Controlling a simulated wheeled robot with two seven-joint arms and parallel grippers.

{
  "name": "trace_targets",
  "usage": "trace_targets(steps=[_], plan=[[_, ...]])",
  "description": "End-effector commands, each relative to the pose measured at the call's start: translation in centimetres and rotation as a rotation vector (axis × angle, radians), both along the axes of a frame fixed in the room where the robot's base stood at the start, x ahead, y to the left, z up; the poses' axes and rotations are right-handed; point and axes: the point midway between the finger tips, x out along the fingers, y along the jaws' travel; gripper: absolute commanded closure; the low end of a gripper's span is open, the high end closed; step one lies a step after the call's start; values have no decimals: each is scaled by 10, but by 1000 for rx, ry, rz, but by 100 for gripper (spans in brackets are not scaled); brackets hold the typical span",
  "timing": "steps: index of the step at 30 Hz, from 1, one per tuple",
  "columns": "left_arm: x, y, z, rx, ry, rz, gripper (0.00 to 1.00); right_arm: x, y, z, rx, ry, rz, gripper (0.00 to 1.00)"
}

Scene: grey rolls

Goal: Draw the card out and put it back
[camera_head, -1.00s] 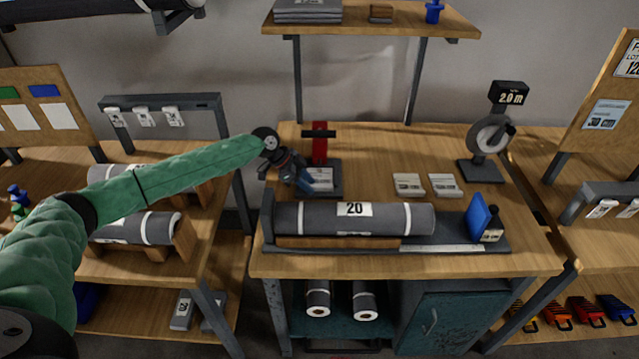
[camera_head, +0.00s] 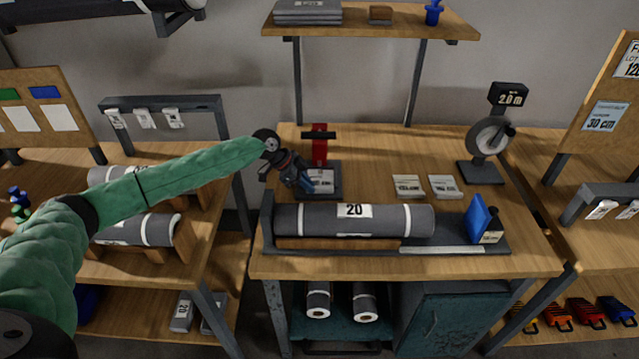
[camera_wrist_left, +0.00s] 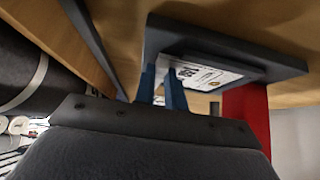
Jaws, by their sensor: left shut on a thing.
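A white card (camera_wrist_left: 212,73) with dark print lies on the dark base (camera_wrist_left: 275,62) of the stand with the red post, in the left wrist view. In the head view the card (camera_head: 322,181) shows on that base (camera_head: 331,194), in front of the red post (camera_head: 319,148). My left gripper (camera_head: 308,185) reaches the base from the left. In the left wrist view its blue fingers (camera_wrist_left: 162,88) are shut on the card's near edge. The fingers hide part of the card. My right gripper is not in view.
A grey roll (camera_head: 390,220) labelled 20 lies in a cradle at the table's front. A blue block (camera_head: 478,217) stands at its right end. Two cards (camera_head: 409,187) (camera_head: 445,187) lie on the table to the right. A dial stand (camera_head: 488,140) stands at the back right.

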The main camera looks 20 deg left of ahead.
Motion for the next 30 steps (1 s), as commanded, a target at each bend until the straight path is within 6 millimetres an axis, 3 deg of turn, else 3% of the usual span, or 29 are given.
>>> trace_targets(steps=[18, 30], plan=[[-1, 0, 3, 1, 0, 0, 100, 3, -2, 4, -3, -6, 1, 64], [-11, -3, 5, 0, 1, 1, 100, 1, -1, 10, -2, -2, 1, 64]])
